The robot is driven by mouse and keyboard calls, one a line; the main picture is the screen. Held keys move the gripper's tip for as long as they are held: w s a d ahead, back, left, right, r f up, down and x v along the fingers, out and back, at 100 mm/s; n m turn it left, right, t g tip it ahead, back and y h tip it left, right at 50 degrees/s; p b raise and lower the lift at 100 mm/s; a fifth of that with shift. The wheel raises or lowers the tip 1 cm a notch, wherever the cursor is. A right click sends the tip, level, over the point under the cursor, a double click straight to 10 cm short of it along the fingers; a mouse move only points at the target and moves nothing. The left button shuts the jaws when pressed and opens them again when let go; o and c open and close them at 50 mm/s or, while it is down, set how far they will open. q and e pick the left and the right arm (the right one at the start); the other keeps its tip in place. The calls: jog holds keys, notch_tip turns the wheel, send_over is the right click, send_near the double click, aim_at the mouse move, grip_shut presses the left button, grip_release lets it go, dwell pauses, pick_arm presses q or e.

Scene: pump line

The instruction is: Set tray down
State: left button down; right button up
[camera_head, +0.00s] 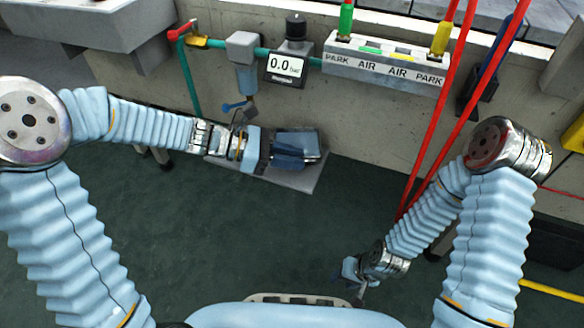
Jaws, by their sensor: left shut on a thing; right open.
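A flat grey tray (303,179) is in the middle of the head view, in front of the concrete wall and below the hanging filter bowl. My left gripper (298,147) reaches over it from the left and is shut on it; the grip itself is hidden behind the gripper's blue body. I cannot tell whether the tray touches the floor or hangs above it. My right gripper (352,278) is open and low at the lower right, over the dark green floor, well apart from the tray.
The air line on the wall holds a red-handled valve (181,31), a filter (244,62), a gauge reading 0.0 (285,68) and a labelled PARK/AIR manifold (383,66). Red hoses (432,135) hang down at the right. The green floor (250,235) in the middle is clear.

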aim_at(290, 177)
pick_arm(q)
jog(key=shift+w+f+b, duration=0.15)
jog(key=shift+f+b, duration=0.25)
jog(key=shift+f, duration=1.35)
jog(key=shift+f, duration=0.1)
jog(key=c, duration=1)
grip_release()
jog(key=shift+a+r, duration=0.15)
jog(key=shift+r, duration=0.05)
jog(key=w+p+v, duration=0.1)
jog(key=p+v, duration=0.1)
jog(key=v, duration=0.9)
jog(key=shift+s+a, duration=0.3)
jog(key=shift+s, duration=0.2)
jog(key=shift+r, duration=0.1)
